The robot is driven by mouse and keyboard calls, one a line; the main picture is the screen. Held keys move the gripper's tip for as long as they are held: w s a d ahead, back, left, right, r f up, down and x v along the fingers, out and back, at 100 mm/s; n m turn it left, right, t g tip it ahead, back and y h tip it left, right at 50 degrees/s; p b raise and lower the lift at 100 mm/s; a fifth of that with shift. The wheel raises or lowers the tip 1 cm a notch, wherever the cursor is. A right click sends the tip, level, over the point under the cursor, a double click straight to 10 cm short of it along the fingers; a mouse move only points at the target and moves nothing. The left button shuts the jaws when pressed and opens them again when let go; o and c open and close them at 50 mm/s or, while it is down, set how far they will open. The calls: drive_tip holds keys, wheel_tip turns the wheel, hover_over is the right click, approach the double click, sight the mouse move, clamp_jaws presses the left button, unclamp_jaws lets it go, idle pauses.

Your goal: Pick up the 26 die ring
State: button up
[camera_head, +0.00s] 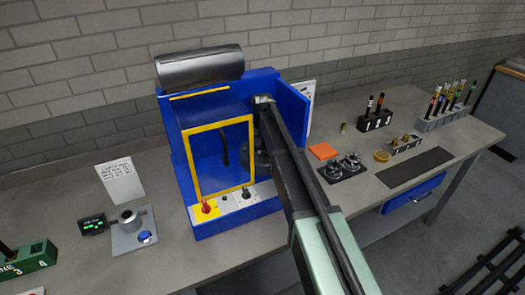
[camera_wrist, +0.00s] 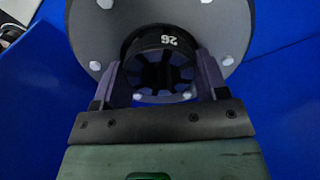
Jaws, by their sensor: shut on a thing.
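The 26 die ring (camera_wrist: 164,54) is a dark ring with dark segments inside and a white "26" on its face. In the head view my gripper (camera_head: 262,105) is inside the blue machine (camera_head: 235,224), and the ring is hidden behind my arm.
The machine's yellow-framed door (camera_head: 222,197) is left of my arm, and its blue side panel (camera_head: 292,108) is close on the right. On the bench to the right are an orange pad (camera_head: 322,151), a black tray with round dies (camera_head: 343,167) and a bare dark mat (camera_head: 415,167).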

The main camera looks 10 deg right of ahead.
drive_tip(key=c, duration=0.5)
drive_tip(key=shift+r, duration=0.1)
drive_tip(key=shift+r+p, duration=0.6)
drive_tip(key=shift+p, duration=0.1)
drive_tip(key=s+d, duration=0.1)
drive_tip(key=s, duration=0.4)
drive_tip(key=s+d+r+p, duration=0.1)
drive_tip(key=s+d, duration=0.1)
drive_tip(key=s, duration=0.4)
drive_tip(key=s+d+r+p, duration=0.1)
drive_tip(key=s, duration=0.5)
drive_tip(key=shift+s+d, duration=0.25)
